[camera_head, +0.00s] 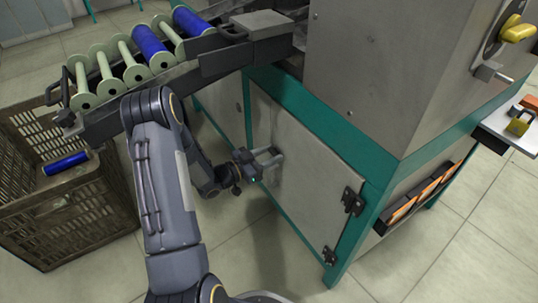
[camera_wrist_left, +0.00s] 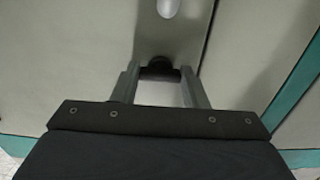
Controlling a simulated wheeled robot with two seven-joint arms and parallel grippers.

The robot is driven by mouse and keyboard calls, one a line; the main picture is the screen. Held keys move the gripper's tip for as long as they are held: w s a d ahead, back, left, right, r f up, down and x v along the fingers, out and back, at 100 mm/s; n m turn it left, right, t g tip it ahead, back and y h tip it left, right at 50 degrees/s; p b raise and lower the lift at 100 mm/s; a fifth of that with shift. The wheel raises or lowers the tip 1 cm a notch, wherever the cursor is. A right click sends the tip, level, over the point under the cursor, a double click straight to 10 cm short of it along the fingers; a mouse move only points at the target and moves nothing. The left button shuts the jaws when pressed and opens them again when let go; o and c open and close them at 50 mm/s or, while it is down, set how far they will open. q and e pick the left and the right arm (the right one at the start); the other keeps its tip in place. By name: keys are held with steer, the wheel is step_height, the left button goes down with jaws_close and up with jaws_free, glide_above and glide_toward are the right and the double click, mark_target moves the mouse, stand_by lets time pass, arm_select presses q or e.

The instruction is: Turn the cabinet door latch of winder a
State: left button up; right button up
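The grey cabinet door (camera_head: 300,165) of the winder is closed in its teal frame, with hinges on its right side. My left gripper (camera_head: 272,158) is at the door's left part, its fingers pointing at the panel. In the left wrist view the two fingers of my left gripper (camera_wrist_left: 160,78) are apart. A dark, rounded latch piece (camera_wrist_left: 160,68) shows between their tips; I cannot tell whether they touch it. A pale grey handle-like part (camera_wrist_left: 169,7) is above it on the door. In the head view the gripper hides the latch. My right gripper is not in view.
A rack (camera_head: 225,62) with green and blue bobbins stands above my left arm. A brown crate (camera_head: 60,215) with a blue bobbin is at the left. Black hinges (camera_head: 352,201) stick out from the door. The tiled floor (camera_head: 420,265) before the cabinet is clear.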

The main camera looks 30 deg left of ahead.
arm_select(q)
steer(key=shift+c, duration=1.3)
steer(key=shift+n, duration=0.3)
steer(key=n+p, duration=0.2)
steer(key=shift+r+n, duration=0.1)
steer(key=shift+n, duration=0.2)
steer(key=n+p, duration=0.2)
steer(key=n, duration=0.3)
steer(key=shift+p, duration=0.4)
steer(key=n+p, duration=0.2)
steer(key=n, duration=0.3)
steer(key=shift+n, duration=0.4)
steer(key=shift+n+p, duration=0.65)
steer(key=shift+n, duration=1.35)
